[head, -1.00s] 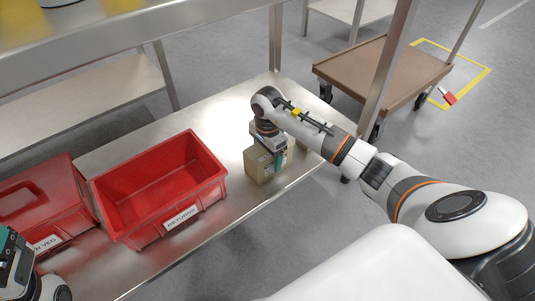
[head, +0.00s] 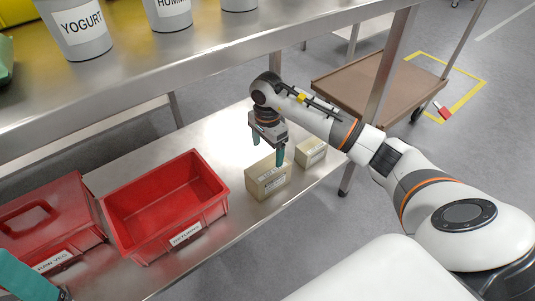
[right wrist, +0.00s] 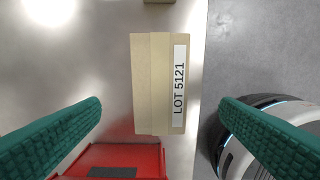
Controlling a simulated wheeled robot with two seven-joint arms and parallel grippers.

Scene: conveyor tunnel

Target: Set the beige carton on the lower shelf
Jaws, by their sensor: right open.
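The beige carton (head: 267,181) stands upright on the steel lower shelf (head: 218,135), right of the red returns crate. My right gripper (head: 268,151) is just above it, open and empty, with teal fingers apart. In the right wrist view the carton (right wrist: 150,85) lies between and beyond the open fingers, clear of both, with a "LOT 5121" label on its top. My left gripper (head: 28,277) shows only partly at the lower left corner; its jaws cannot be made out.
A smaller beige carton (head: 311,152) stands on the shelf to the right. The red returns crate (head: 168,204) is empty; a lidded red raw veg crate (head: 45,222) is beside it. An upper shelf (head: 200,52) with tubs overhangs. A brown trolley (head: 365,75) stands behind.

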